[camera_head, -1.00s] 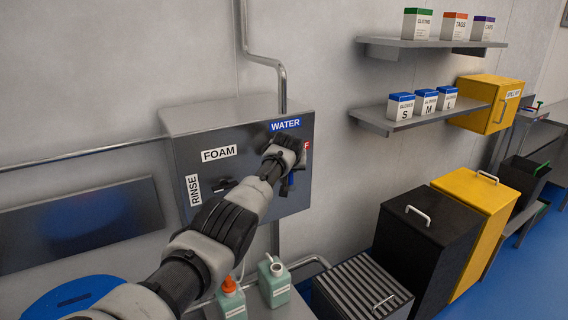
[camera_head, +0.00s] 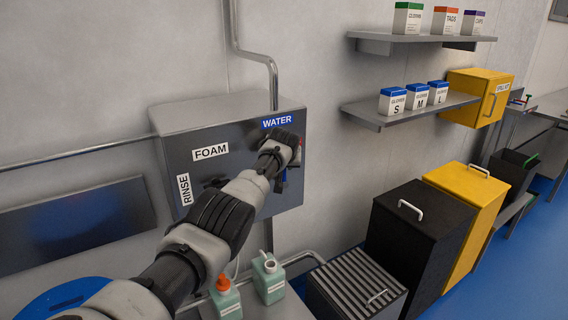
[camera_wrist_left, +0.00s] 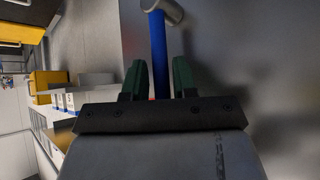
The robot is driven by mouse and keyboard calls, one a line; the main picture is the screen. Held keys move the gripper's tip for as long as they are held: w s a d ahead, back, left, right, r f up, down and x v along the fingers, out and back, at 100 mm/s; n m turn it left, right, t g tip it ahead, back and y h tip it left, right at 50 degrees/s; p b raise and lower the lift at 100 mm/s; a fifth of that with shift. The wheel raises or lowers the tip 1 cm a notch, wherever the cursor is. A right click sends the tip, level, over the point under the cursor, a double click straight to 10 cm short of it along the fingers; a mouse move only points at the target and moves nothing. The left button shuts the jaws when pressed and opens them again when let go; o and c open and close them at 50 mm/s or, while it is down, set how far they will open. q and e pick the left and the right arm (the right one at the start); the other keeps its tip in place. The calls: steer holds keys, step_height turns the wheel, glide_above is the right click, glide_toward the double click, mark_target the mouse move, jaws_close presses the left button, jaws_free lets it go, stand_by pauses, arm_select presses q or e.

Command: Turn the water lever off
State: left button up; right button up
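The grey control box (camera_head: 235,190) on the wall has FOAM, RINSE and WATER (camera_head: 277,121) labels. My left gripper (camera_head: 282,160) is in front of the box, just below the WATER label. In the left wrist view the blue lever (camera_wrist_left: 158,50) runs from a metal hub (camera_wrist_left: 166,10) down between the two green fingers of my left gripper (camera_wrist_left: 159,72). The gaps beside the lever are narrow; I cannot tell whether the fingers touch it. My right gripper is not in view.
A pipe (camera_head: 272,80) rises above the box. Two bottles, one orange-topped (camera_head: 226,298) and one white-topped (camera_head: 269,278), stand below. Shelves (camera_head: 410,110) with small boxes, a yellow cabinet (camera_head: 478,98) and black (camera_head: 420,235) and yellow (camera_head: 475,200) bins are to the right.

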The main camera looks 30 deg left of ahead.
arm_select(q)
steer(key=shift+s+r, duration=0.1)
steer(key=shift+r, duration=0.1)
steer(key=b+v, duration=0.2)
steer(key=v, duration=0.8)
steer(key=shift+s, duration=0.2)
steer(key=shift+d, duration=0.1)
